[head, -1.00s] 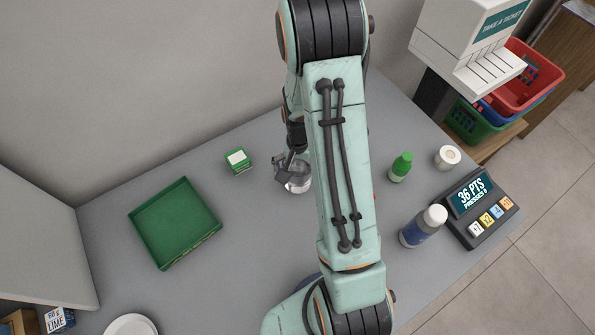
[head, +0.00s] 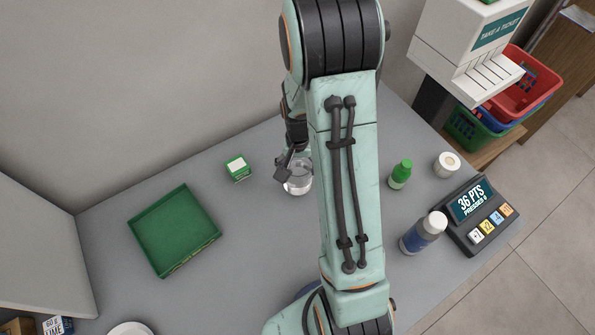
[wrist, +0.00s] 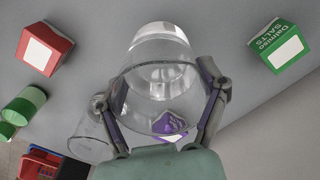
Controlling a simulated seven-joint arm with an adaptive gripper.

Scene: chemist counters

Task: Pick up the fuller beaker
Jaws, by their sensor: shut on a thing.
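A clear glass beaker (wrist: 160,85) fills the middle of the wrist view. My gripper (wrist: 165,95) is shut on it, one finger on each side. In the head view my gripper (head: 287,166) holds the beaker (head: 299,184) near the back of the counter; whether it touches the counter is unclear. A second clear glass vessel (wrist: 91,138) shows partly at lower left in the wrist view, overlapped by the held beaker and finger. It is hidden in the head view by my arm. The liquid levels are hard to read.
A green-and-white box (head: 238,168) and a green tray (head: 174,230) are to the left. A red box (wrist: 45,48) is in the wrist view.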

